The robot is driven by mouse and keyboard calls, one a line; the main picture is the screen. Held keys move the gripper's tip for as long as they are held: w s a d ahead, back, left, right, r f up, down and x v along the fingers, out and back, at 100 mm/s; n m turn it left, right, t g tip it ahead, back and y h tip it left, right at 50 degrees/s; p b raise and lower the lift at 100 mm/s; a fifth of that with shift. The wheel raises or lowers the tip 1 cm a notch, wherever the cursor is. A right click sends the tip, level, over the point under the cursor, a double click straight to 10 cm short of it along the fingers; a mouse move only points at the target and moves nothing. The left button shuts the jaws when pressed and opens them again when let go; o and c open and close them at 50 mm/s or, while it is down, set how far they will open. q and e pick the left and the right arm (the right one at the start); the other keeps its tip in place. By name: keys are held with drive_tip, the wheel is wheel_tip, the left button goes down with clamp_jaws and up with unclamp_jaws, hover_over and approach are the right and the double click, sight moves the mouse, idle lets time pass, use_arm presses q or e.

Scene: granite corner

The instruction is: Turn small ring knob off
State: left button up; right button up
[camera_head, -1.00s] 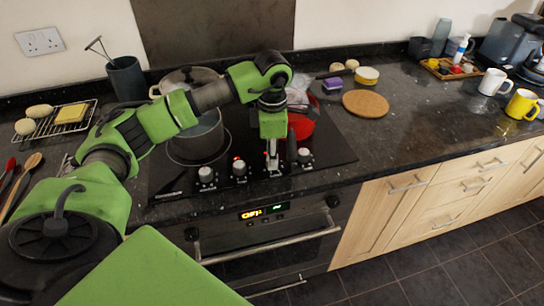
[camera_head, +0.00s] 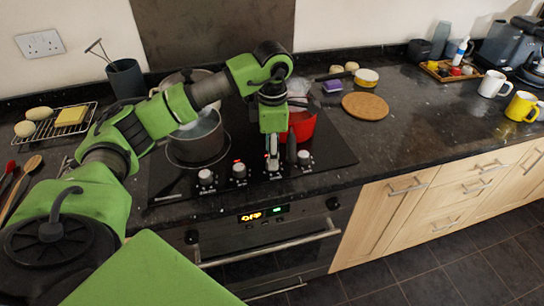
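A row of several silver-and-black knobs runs along the front of the black hob. One knob (camera_head: 206,177) is at the left, another (camera_head: 240,171) has a red light behind it, and one (camera_head: 305,158) is at the right. My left gripper (camera_head: 272,159) points down at the remaining knob (camera_head: 273,166), between the middle and right ones, and partly covers it. I cannot tell whether its fingers touch that knob or are open or shut. Which knob serves the small ring is not readable. My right gripper is not in view.
A grey saucepan (camera_head: 197,138) and a red pan (camera_head: 302,124) stand on the hob close to my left arm. Below is the oven (camera_head: 270,240) with a lit display. The counter to the right holds a round cork mat (camera_head: 365,105).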

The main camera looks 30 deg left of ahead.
use_arm(q)
wheel_tip(320, 180, up, 10)
drive_tip(key=shift+s+d+f, duration=0.15)
drive_tip(key=shift+s, duration=0.05)
